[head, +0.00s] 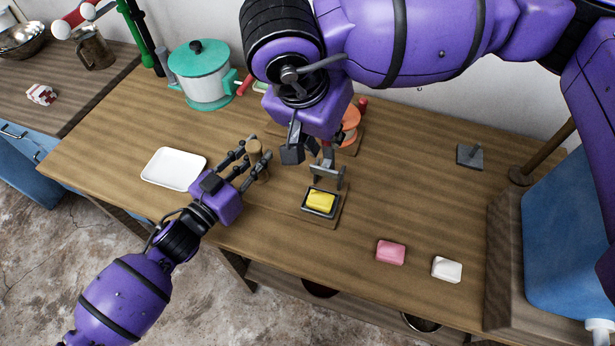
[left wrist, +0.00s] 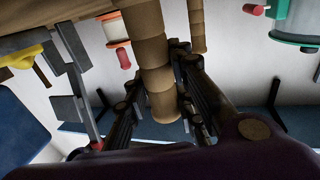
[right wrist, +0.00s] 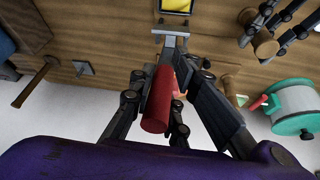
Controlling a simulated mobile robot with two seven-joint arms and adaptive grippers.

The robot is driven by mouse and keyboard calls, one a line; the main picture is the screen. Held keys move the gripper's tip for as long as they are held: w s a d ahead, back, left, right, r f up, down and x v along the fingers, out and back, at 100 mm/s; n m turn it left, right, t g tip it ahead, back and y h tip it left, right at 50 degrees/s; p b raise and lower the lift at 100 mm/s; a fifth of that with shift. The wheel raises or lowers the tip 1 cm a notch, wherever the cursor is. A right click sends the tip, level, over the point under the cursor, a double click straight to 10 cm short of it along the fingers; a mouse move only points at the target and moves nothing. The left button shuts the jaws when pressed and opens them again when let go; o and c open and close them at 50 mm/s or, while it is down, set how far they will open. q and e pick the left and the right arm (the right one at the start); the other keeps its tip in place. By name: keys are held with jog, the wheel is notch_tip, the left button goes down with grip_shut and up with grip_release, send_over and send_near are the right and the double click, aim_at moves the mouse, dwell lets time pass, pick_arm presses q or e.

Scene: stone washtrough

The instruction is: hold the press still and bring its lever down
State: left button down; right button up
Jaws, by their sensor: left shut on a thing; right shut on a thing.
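The press has a wooden base (head: 338,216), a dark mould holding a yellow block (head: 320,200), and a grey metal head (head: 328,172) raised above the block. A round wooden post (head: 258,158) stands upright at its left. My left gripper (head: 247,162) is shut around this post, which also shows between its fingers in the left wrist view (left wrist: 156,75). My right gripper (right wrist: 165,100) is shut on the lever's red grip (right wrist: 158,100), seen in the right wrist view. In the head view the right hand and arm hide most of the lever.
A white tray (head: 174,168) lies left of my left gripper. A teal-lidded pot (head: 203,80) stands behind. A pink bar (head: 390,252) and white bar (head: 447,269) lie at the front right. A grey plate with an upright fin (head: 470,156) and a blue container (head: 570,235) are at the right.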

jog(key=shift+s+a+f, duration=0.3)
jog(key=shift+s+f, duration=0.05)
jog(key=shift+s, duration=0.3)
jog(key=shift+s+a+f, duration=0.3)
jog(key=shift+s+f, duration=0.1)
jog(key=shift+s, duration=0.25)
jog(key=shift+s+a+f, duration=0.3)
jog(key=shift+s+f, duration=0.05)
jog(key=shift+s, duration=0.3)
jog(key=shift+s+a+f, duration=0.2)
jog(key=shift+s+f, duration=0.2)
jog(key=shift+s, duration=0.1)
jog(key=shift+s+a+f, duration=0.2)
jog(key=shift+s+f, duration=0.15)
jog(key=shift+s, duration=0.1)
jog(key=o, duration=0.9)
jog(key=shift+w+d, duration=0.1)
jog(key=shift+o, duration=0.2)
jog(key=shift+r, duration=0.15)
notch_tip(320, 180, up, 7)
